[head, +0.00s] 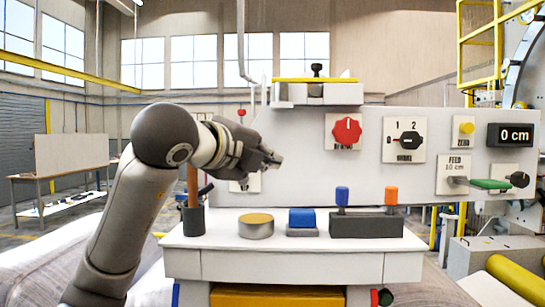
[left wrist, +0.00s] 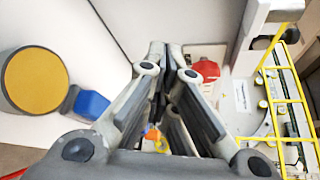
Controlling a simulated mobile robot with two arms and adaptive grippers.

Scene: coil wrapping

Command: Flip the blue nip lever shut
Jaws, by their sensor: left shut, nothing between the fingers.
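My left gripper (head: 274,160) is shut and empty, held in front of the grey panel (head: 290,130), above the white bench. In the left wrist view its fingers (left wrist: 167,62) are together. Behind and below it, a white plate (head: 253,186) on the panel is partly hidden. A small dark blue piece (head: 206,190) sticks out left of that plate, beside the brown stick; I cannot tell whether it is the nip lever's handle or how it is set. No clear blue nip lever shows in the left wrist view. My right gripper is not in view.
The bench (head: 215,240) holds a dark cup (head: 193,220) with a brown stick, a yellow-topped tin (head: 257,228), a blue block (head: 302,218) and a dark holder (head: 366,225) with blue and orange pieces. A red knob (head: 346,130) and a black dial (head: 409,139) stand out from the panel.

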